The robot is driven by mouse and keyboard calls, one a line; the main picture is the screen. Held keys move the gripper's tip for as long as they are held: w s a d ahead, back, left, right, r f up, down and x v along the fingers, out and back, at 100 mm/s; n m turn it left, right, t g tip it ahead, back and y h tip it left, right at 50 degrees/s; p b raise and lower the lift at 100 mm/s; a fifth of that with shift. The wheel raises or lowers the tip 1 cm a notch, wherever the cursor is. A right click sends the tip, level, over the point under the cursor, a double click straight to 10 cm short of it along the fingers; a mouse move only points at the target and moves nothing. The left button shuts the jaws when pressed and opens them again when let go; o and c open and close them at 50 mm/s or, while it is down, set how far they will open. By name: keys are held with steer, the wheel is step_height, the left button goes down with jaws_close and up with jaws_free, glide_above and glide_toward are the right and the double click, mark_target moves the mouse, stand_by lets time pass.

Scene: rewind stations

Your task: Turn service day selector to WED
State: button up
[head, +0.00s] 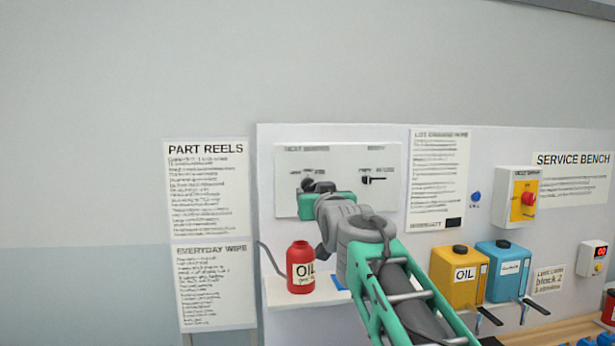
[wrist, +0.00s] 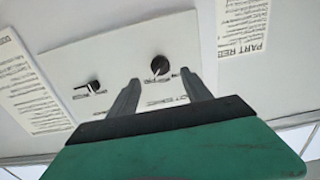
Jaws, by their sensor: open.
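A pale panel (head: 345,155) on the board carries two dark rotary selectors, and it also shows in the wrist view (wrist: 80,62). One is a round black knob (wrist: 160,65) with a light pointer mark. The other selector (head: 367,181) is to its right in the head view, and shows at left in the wrist view (wrist: 88,87). Panel lettering is too blurred to tell which is the service day selector or read its setting. My gripper (wrist: 159,77) is open, its fingertips either side of the round knob's lower edge as pictured; contact is unclear. In the head view my gripper (head: 318,187) largely hides that knob.
A red oil bottle (head: 300,268) stands on a shelf (head: 280,296) below the panel. Yellow (head: 458,275) and blue (head: 505,270) containers and a red-knob switch box (head: 520,197) are at right. Paper notices (head: 437,180) flank the panel.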

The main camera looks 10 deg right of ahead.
mark_target(310, 185)
steer(key=w+p, duration=0.1)
steer(key=w, duration=0.1)
steer(key=w+p, duration=0.1)
steer(key=w, duration=0.2)
steer(key=w+p, duration=0.1)
steer(key=w, duration=0.1)
steer(key=shift+w+r+p, duration=0.15)
steer(key=shift+r+p, duration=0.1)
steer(key=shift+p, duration=0.05)
jaws_close()
